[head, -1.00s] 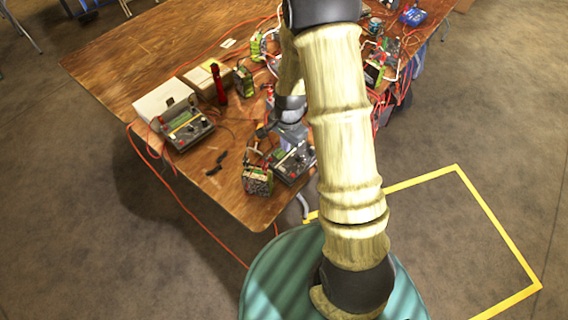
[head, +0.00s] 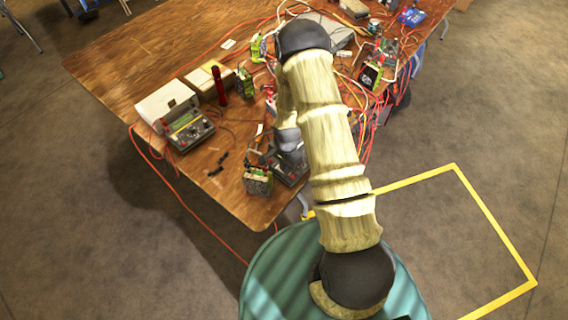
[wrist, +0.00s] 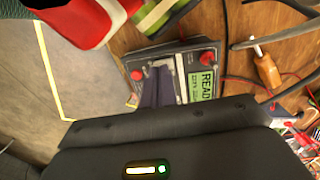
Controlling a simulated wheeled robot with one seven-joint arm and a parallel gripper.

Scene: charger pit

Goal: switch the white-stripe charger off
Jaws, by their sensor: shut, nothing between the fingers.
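A dark charger (wrist: 205,55) with a lit green screen reading "READ…" and red knobs lies under my gripper in the wrist view. In the head view the near charger (head: 290,172) by the table's front corner is partly hidden by my wrist. I cannot make out a white stripe on it for certain. My gripper (wrist: 152,100) is shut and empty, its fingertips in front of the charger's panel; whether they touch is unclear. A second charger (head: 188,130) with a greenish screen sits farther left, clear of my arm.
A green-and-black battery pack (head: 257,181) stands just left of the near charger. A red upright object (head: 217,84) and a box (head: 205,80) stand behind. Orange cables and several battery packs crowd the table's right side. The wooden table (head: 130,65) is bare at the far left.

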